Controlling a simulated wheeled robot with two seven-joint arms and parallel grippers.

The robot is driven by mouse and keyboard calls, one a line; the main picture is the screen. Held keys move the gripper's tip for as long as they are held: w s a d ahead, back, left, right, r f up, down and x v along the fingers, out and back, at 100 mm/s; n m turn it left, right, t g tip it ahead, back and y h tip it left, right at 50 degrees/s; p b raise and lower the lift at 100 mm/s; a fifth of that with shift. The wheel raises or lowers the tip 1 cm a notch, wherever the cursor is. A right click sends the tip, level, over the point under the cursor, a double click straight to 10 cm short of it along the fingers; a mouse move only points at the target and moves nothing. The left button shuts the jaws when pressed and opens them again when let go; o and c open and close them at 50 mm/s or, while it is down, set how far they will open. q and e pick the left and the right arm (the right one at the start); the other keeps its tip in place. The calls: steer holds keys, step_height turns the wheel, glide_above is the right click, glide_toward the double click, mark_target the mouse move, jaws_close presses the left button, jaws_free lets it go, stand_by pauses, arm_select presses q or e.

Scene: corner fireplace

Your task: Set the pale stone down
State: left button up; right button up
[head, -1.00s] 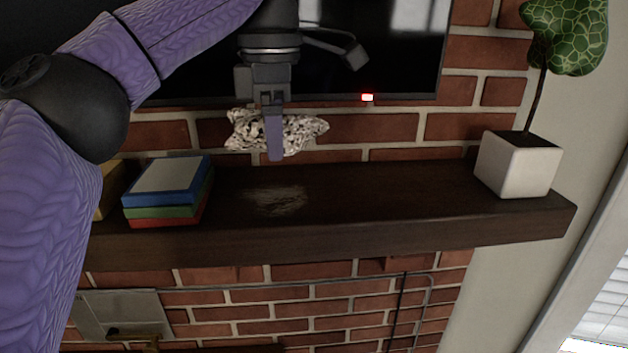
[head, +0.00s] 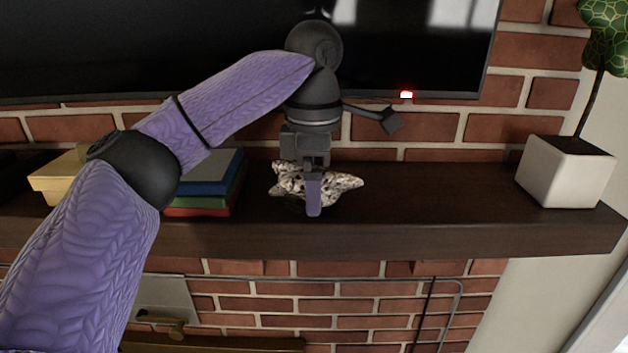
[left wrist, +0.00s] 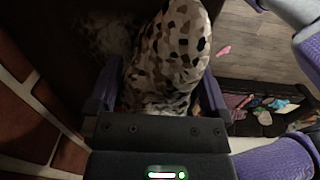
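The pale stone (head: 345,186) is rough, whitish and speckled with dark spots. It is low over the dark wooden mantel shelf (head: 430,225). My left gripper (head: 314,195) points down from above, one purple finger in front of the stone. In the left wrist view the stone (left wrist: 172,55) fills the space between the two purple fingers, and the gripper looks shut on it. The stone's underside is hidden, so I cannot tell whether it touches the shelf. My right gripper is not in view.
A stack of books (head: 215,188) lies left of the stone, with a yellow box (head: 55,183) further left. A white planter (head: 565,172) stands at the right end. The shelf between stone and planter is clear. A dark screen (head: 200,50) hangs behind.

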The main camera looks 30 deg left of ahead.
arm_select(q)
step_height(320, 180, up, 11)
steer(key=shift+r, duration=0.65)
steer(key=shift+a, duration=0.1)
